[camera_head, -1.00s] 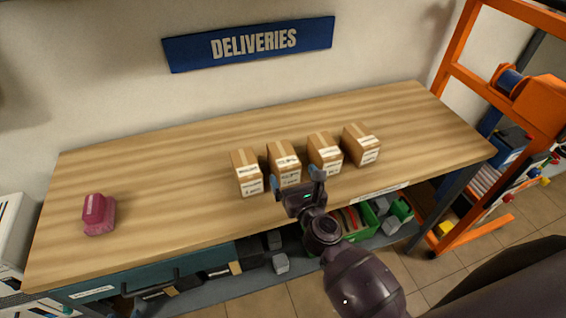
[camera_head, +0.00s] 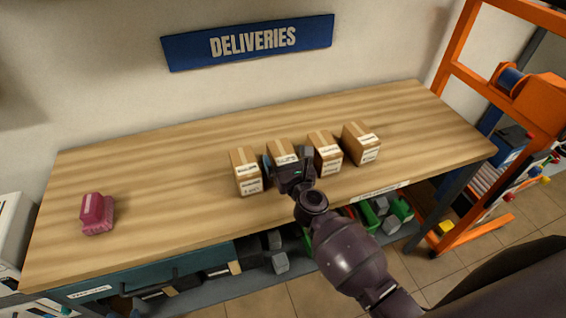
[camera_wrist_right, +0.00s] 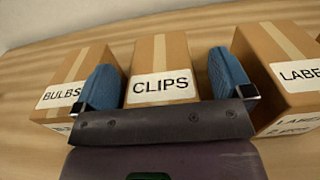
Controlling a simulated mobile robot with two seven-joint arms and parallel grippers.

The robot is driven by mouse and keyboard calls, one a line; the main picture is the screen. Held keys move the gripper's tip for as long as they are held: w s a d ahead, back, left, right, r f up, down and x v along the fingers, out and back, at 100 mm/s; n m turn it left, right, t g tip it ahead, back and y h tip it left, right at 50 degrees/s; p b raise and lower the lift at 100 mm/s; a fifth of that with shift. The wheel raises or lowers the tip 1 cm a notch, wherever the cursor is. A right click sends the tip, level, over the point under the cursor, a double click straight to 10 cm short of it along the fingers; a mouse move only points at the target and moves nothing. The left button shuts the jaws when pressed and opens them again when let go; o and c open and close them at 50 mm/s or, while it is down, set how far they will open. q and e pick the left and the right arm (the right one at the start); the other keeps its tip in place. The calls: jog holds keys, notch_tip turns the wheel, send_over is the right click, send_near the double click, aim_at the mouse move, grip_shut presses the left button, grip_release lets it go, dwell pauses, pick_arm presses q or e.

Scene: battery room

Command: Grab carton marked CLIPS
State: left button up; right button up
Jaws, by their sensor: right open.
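The carton marked CLIPS (camera_wrist_right: 161,62) is a brown box with a white label. In the right wrist view it stands between the two blue fingers of my right gripper (camera_wrist_right: 165,80), which is open around it. In the head view the CLIPS carton (camera_head: 282,147) is the second from the left in a row, its front mostly hidden by my right gripper (camera_head: 288,160). A finger lies on each side of the carton; I cannot tell whether they touch it. My left gripper is not in view.
The BULBS carton (camera_wrist_right: 75,90) stands close on the left and a carton whose label starts LABE (camera_wrist_right: 280,65) close on the right. A further carton (camera_head: 361,144) stands at the right end. A pink object (camera_head: 97,213) lies on the left of the wooden table (camera_head: 180,180).

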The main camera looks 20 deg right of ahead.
jog(key=c, duration=1.2)
jog(key=shift+o, duration=0.2)
